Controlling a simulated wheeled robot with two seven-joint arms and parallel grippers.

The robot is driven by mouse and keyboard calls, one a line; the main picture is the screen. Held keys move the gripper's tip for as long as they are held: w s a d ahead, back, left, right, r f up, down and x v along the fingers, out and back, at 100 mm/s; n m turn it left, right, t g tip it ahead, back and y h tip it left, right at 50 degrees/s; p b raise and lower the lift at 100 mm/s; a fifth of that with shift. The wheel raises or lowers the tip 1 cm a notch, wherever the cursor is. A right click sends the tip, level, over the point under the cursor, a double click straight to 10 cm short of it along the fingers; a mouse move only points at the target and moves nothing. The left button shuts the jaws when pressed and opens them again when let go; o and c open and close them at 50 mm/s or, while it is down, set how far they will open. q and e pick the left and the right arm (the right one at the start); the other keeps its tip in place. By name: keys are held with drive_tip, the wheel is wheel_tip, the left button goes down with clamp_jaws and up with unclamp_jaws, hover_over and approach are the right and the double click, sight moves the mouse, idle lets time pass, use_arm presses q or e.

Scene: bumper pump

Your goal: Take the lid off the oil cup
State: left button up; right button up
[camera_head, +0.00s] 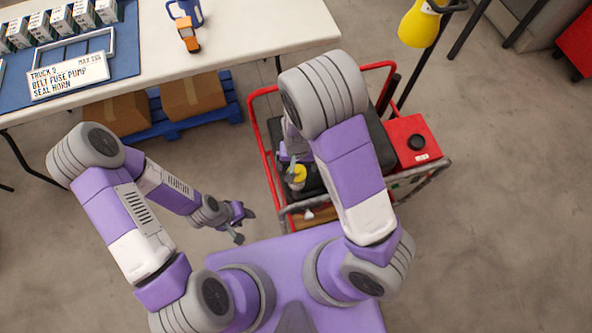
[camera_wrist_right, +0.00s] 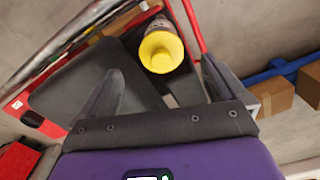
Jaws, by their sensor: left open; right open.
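The oil cup (camera_wrist_right: 164,22) stands by the edge of the red cart, with a round yellow lid (camera_wrist_right: 160,52) on it. The lid also shows in the head view (camera_head: 297,172). My right gripper (camera_head: 289,160) is over the cart close to the cup, partly hidden by my right arm. In the wrist view its fingers are spread, with the lid ahead between them and no contact visible. My left gripper (camera_head: 239,222) is open and empty, left of the cart above the floor.
The red-framed cart (camera_head: 255,130) carries a dark pad and a red box (camera_head: 412,140). A white table (camera_head: 245,30) holds a blue mat, several small boxes, a sign (camera_head: 67,77) and an orange tool (camera_head: 188,35). A yellow lamp (camera_head: 418,25) stands behind the cart.

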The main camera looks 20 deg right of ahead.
sight(296, 169)
drive_tip(key=f+b, duration=0.2)
drive_tip(key=f, duration=0.3)
drive_tip(key=shift+w+f+b, duration=0.1)
drive_tip(key=shift+w+b, duration=0.1)
drive_tip(key=shift+b, duration=0.1)
drive_tip(key=c, duration=1.1)
